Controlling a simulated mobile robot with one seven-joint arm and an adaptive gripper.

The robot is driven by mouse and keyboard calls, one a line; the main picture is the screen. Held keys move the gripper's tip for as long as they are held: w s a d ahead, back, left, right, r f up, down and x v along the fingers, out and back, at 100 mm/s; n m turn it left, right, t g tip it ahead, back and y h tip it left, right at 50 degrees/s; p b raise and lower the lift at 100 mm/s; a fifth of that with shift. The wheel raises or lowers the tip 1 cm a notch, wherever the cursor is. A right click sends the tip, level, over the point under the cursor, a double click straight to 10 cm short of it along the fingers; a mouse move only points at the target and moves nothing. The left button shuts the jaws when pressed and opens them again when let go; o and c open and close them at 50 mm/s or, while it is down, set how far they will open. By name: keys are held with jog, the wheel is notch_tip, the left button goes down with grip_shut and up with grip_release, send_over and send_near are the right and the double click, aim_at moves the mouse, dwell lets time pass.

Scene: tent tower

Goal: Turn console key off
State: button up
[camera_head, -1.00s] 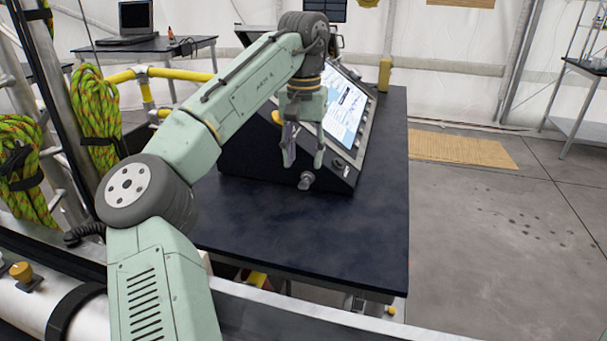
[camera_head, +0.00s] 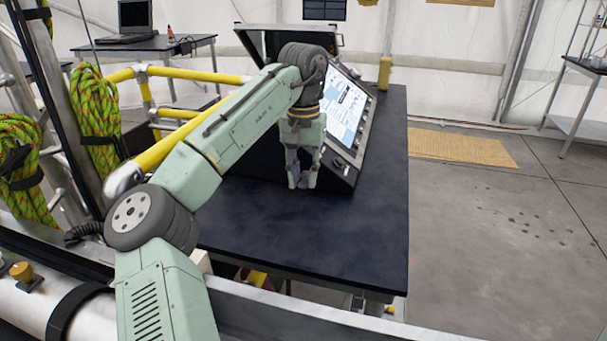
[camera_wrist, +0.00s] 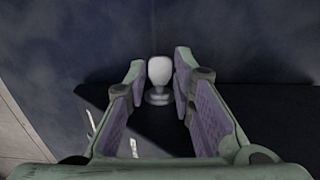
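The console (camera_head: 258,160) is a dark slanted housing with a lit screen (camera_head: 344,112), standing on the dark table. Its key (camera_wrist: 158,72) is a pale, rounded knob on a round base, in the upper middle of the wrist view. My gripper (camera_head: 301,181) is at the console's lower near corner and hides the key in the head view. In the wrist view my gripper (camera_wrist: 158,76) has one finger on each side of the key. Narrow gaps seem to show between the key and both fingers, so I see no clear contact.
The dark tabletop (camera_head: 330,230) is clear in front of the console. Yellow rails (camera_head: 180,75) and green ropes (camera_head: 95,115) are at the left. A yellow object (camera_head: 385,73) stands at the table's far edge. The floor at the right is open.

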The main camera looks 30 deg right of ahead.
grip_shut()
jog(key=shift+w+a+g+h, duration=0.1)
jog(key=shift+w+g+h, duration=0.05)
jog(key=shift+g+h, duration=0.4)
jog(key=o, duration=0.5)
grip_release()
